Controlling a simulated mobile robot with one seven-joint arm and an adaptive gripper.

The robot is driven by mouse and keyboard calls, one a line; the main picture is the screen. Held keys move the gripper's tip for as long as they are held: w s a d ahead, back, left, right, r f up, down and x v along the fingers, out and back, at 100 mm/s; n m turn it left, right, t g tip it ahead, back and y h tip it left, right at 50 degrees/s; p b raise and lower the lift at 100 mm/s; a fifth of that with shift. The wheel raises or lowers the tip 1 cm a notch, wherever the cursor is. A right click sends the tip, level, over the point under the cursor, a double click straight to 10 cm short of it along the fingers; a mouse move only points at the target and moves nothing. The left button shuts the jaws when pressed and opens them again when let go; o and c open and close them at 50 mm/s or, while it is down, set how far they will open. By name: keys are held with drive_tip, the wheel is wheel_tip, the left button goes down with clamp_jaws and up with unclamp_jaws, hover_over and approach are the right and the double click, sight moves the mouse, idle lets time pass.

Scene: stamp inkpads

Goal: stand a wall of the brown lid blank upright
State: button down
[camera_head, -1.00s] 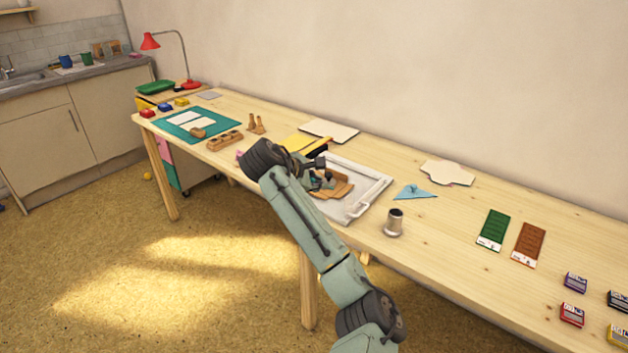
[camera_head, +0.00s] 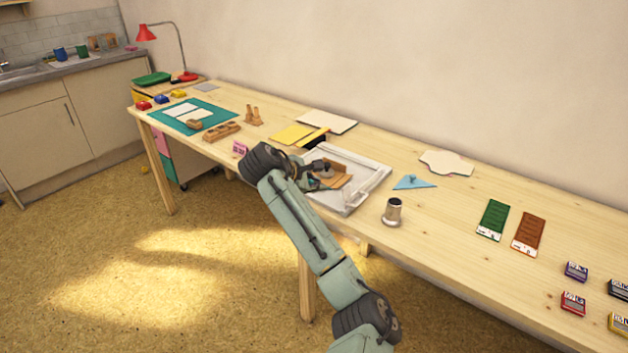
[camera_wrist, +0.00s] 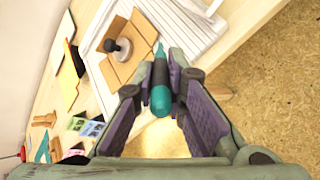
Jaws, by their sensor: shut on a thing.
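The brown lid blank (camera_head: 341,182) lies on a white board (camera_head: 372,180) on the table; it also shows in the wrist view (camera_wrist: 138,66). My gripper (camera_wrist: 160,85) is shut on a teal and black pen-like tool (camera_wrist: 160,98). The tool's narrow end points toward the near edge of the blank; I cannot tell whether it touches. In the head view my arm partly hides the blank and the gripper.
Bare table lies between the cup and the green stamp strip (camera_head: 492,218).

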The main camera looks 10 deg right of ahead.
wheel_tip(320, 180, down, 2)
drive_tip(key=shift+b, duration=0.4)
drive_tip(key=shift+w+d+p, duration=0.3)
drive_tip(key=shift+w+d, duration=0.6)
drive_tip(key=shift+d, duration=0.2)
drive_tip(key=shift+w+d+p, duration=0.25)
drive_tip(key=shift+w+d, duration=0.65)
drive_tip(key=shift+d, duration=0.15)
drive_tip(key=shift+a+r+p, duration=0.15)
drive_tip(key=shift+r+p, duration=0.45)
drive_tip(key=shift+p, duration=0.5)
drive_tip(key=shift+w+a+r, duration=0.25)
drive_tip(key=shift+w+a, duration=0.05)
drive_tip(key=shift+w, duration=0.05)
drive_tip(key=shift+w+a+r, duration=0.15)
drive_tip(key=shift+w+a, duration=0.25)
drive_tip(key=shift+w, duration=0.15)
drive_tip(key=shift+s+d, duration=0.1)
wheel_tip(320, 180, up, 8)
drive_tip(key=s+d, duration=0.1)
drive_tip(key=s, duration=0.1)
drive_tip(key=shift+d+r, duration=0.15)
drive_tip(key=shift+d, duration=0.1)
